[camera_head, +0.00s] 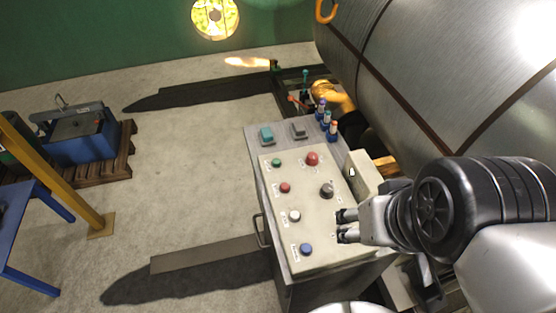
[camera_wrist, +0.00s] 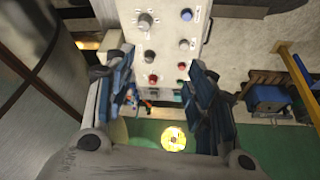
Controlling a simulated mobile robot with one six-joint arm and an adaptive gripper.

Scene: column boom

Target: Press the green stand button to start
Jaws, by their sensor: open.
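The green button (camera_head: 277,162) is at the upper left of a cream control panel (camera_head: 310,222), in the left column above a red button (camera_head: 285,188), a white button (camera_head: 294,215) and a blue button (camera_head: 306,249). My gripper (camera_head: 342,226) is open and empty over the panel's lower right part, apart from the green button. In the wrist view the green button (camera_wrist: 180,83) is small and dark, just beyond the red one, between my spread fingers (camera_wrist: 160,66). Its label is too small to read.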

